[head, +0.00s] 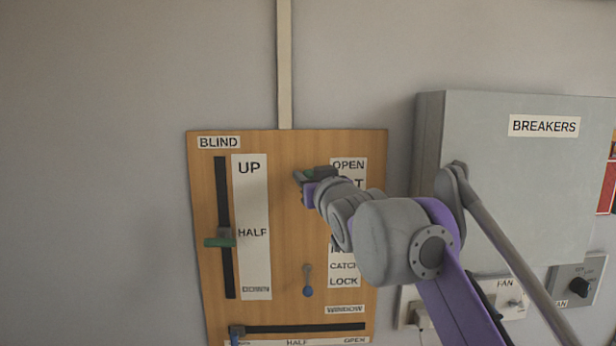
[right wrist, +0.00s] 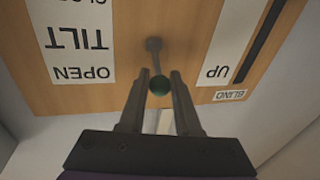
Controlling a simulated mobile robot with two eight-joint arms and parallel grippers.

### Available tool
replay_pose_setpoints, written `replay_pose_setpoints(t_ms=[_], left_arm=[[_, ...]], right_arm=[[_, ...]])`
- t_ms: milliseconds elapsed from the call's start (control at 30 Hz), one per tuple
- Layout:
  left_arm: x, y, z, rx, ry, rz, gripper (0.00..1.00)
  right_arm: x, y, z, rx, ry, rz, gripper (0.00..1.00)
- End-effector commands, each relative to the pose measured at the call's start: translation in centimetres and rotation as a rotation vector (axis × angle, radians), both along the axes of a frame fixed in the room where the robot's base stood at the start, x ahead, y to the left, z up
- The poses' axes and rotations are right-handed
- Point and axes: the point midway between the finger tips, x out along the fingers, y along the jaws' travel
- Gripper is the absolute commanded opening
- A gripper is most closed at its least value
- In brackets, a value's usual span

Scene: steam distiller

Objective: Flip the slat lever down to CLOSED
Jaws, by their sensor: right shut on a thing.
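The slat lever (right wrist: 153,60) is a short grey lever with a dark green ball knob (right wrist: 160,85), on the wooden panel. In the right wrist view, which is upside down, its knob points toward the OPEN end of the TILT label (right wrist: 72,42). My right gripper (right wrist: 160,80) is shut on the knob, with one finger on each side. In the head view my right gripper (head: 312,176) is beside the OPEN label (head: 348,165) and hides most of the lever. My arm covers much of the TILT label there. My left gripper is not in view.
The wooden panel (head: 280,235) also carries the BLIND slider with a green handle (head: 220,238), a blue-knobbed catch lever (head: 308,285) and the WINDOW slider (head: 237,332). A grey breaker box (head: 530,180) juts out at right. The wall at left is bare.

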Motion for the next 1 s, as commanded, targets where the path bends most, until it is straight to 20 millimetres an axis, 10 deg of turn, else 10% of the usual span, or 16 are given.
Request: replay_pose_setpoints(t_ms=[1000], left_arm=[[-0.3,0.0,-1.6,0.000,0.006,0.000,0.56]], right_arm=[[-0.9,0.0,-3.2,0.000,-0.573,0.000,0.00]])
